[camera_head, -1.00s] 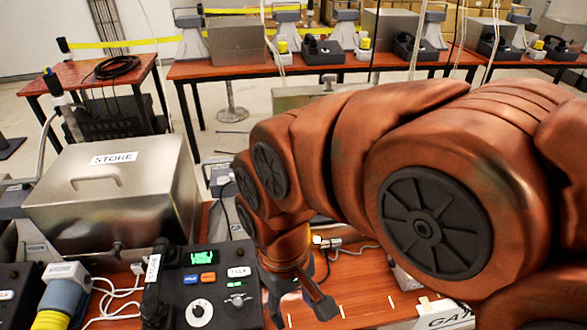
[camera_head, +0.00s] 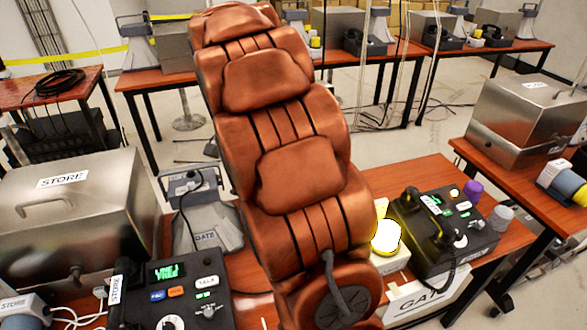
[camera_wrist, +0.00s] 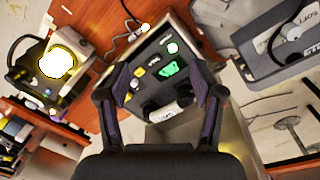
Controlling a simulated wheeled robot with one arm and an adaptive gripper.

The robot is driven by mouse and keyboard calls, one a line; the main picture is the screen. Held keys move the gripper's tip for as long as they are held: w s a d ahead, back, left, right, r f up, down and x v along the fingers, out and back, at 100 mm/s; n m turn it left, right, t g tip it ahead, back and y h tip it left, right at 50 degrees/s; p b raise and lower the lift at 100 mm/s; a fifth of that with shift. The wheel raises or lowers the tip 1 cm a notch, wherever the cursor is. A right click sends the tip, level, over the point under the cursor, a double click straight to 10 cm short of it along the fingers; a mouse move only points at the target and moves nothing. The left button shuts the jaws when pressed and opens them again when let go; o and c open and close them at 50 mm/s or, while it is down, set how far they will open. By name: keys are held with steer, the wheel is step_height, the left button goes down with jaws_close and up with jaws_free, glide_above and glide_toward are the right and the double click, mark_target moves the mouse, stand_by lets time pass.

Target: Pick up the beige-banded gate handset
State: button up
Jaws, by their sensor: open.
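The gate console (camera_head: 462,240) stands on the right part of the near table in the head view, above a GATE label (camera_head: 425,294). A black handset (camera_head: 441,232) lies along its left side with a white tag; I cannot make out a beige band. My gripper (camera_wrist: 160,78) is open and empty in the wrist view. Its fingers frame a dark console (camera_wrist: 158,62) with a green display, with a dark handset (camera_wrist: 168,106) along its lower edge. I cannot tell for sure which console this is. My gripper is hidden or out of frame in the head view.
A lit yellow lamp (camera_head: 386,238) stands left of the gate console. The store console (camera_head: 180,295) and steel STORE box (camera_head: 75,215) are at left. Purple (camera_head: 473,190) and grey (camera_head: 500,216) knobs are right of the gate console.

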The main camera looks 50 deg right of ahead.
steer(key=w+d+f+m, duration=0.3)
steer(key=d, duration=0.5)
steer(key=w+d+f+m, duration=0.3)
steer(key=d, duration=0.5)
steer(key=w+d+f+m+t, duration=0.1)
steer(key=w+d+f+m, duration=0.2)
steer(key=d, duration=0.5)
steer(key=shift+d+f+m, duration=0.15)
steer(key=shift+d+m, duration=0.1)
steer(key=shift+m, duration=0.15)
steer(key=shift+d+f+p, duration=0.15)
steer(key=shift+f+p, duration=0.3)
steer(key=shift+f, duration=0.7)
steer(key=shift+d+f+p, duration=0.2)
steer(key=shift+f+p, duration=0.25)
steer(key=shift+f, duration=0.7)
steer(key=shift+d+f+p, duration=0.15)
steer(key=shift+f+p, duration=0.3)
steer(key=shift+f, duration=1.15)
steer(key=shift+c, duration=0.4)
jaws_close()
